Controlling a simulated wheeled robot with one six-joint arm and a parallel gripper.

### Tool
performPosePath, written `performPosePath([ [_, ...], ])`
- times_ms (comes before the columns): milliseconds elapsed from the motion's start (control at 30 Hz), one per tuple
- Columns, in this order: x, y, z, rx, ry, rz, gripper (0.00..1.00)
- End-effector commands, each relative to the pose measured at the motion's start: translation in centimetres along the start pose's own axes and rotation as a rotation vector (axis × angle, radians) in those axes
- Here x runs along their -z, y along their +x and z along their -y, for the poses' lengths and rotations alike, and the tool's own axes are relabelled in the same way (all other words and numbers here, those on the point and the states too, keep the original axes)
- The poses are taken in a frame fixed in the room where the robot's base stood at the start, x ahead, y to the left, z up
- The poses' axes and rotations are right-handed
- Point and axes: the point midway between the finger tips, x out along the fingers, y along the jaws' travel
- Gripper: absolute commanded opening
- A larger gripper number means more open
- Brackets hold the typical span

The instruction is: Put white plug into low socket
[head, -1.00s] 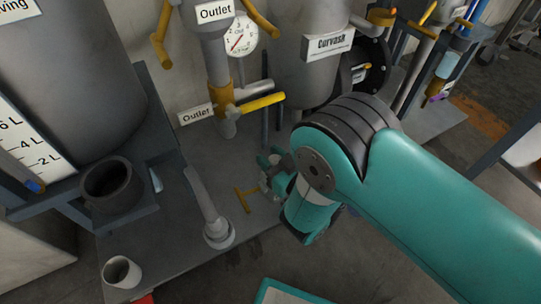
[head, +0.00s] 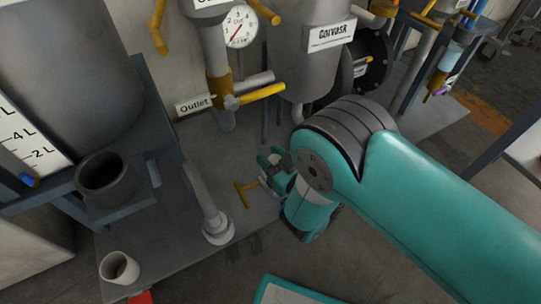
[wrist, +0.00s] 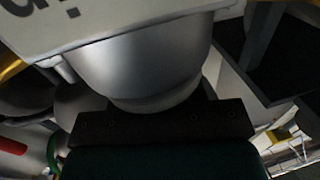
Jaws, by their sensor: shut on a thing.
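My gripper (head: 272,166) is low over the grey platform in the head view, left of my teal wrist. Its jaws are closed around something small. A pale piece at the jaws looks like the white plug (head: 266,180), but it is tiny and mostly hidden by the fingers. A yellow T-shaped handle (head: 245,194) shows just left of it; I cannot tell whether they touch. I cannot make out the low socket in either view. In the wrist view a large grey cylinder fills the middle, and neither the fingertips nor the plug can be made out.
A grey pipe with a round foot (head: 218,232) stands left of my gripper. A pale cup (head: 119,268) and a dark pot (head: 105,176) are further left. A yellow-handled outlet valve (head: 262,93) and the Carvask tank (head: 310,75) stand behind. The platform's front strip is mostly clear.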

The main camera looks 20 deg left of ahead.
Motion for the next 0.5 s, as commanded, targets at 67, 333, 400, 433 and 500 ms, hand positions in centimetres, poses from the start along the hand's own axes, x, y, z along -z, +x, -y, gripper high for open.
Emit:
performPosePath([
  [67,0.03,0.01,0.0,0.0,0.0,0.0,0.51],
  [333,0.01,0.0,0.0,0.0,0.0,0.0,0.67],
  [400,-0.02,-0.02,0.0,0.0,0.0,0.001,0.67],
  [433,-0.02,-0.02,0.0,0.0,0.0,0.001,0.67],
  [500,-0.02,-0.02,0.0,0.0,0.0,0.001,0.67],
])
